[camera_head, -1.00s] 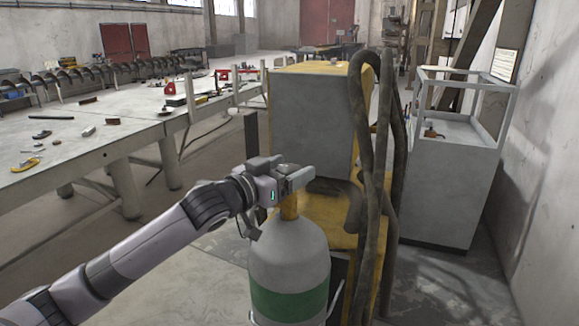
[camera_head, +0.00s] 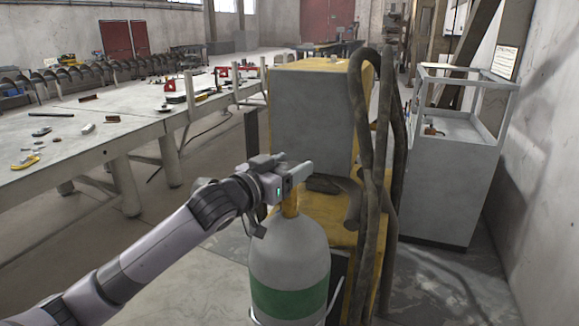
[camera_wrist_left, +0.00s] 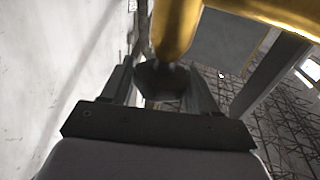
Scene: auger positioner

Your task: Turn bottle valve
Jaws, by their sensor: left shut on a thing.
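A grey gas bottle (camera_head: 289,255) with a green band (camera_head: 290,299) stands upright at the lower middle of the head view. Its brass valve (camera_head: 290,204) rises from the top; the brass body also shows in the left wrist view (camera_wrist_left: 175,28). A dark valve knob (camera_wrist_left: 161,80) sits between the fingers in the wrist view. My left gripper (camera_head: 299,174) is at the top of the valve, shut on this knob, with one finger on each side. The knob is hidden by the gripper in the head view. My right gripper is not in view.
A grey and yellow machine (camera_head: 311,110) stands right behind the bottle. Thick dark hoses (camera_head: 366,170) hang close to its right. A long workbench (camera_head: 75,145) with tools runs along the left. A grey cabinet (camera_head: 450,190) stands at the right by the wall.

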